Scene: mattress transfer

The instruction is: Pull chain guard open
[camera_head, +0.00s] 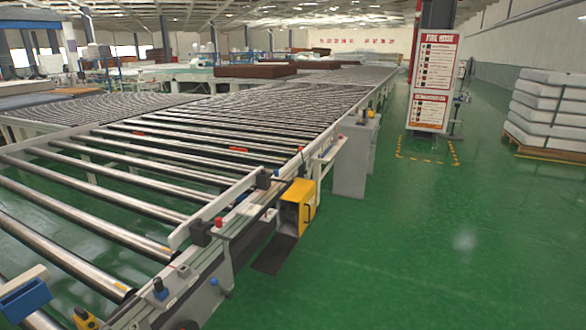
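No part is clearly marked as the chain guard. A yellow box-shaped cover (297,207) is mounted on the outer side of the roller conveyor (205,268), right of the picture's middle. Whether the cover is open or shut I cannot tell. A pale straight bar (212,211) runs along the conveyor's edge, just left of the cover, held by dark brackets. My gripper is not recognisable in this view.
The conveyor's steel rollers (70,212) fill the left side. A grey cabinet (352,160) stands beyond the cover. A sign pillar (433,85) and stacked mattresses (548,105) stand further back. The green floor (450,240) at right is clear. A blue-and-white part (25,298) shows at lower left.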

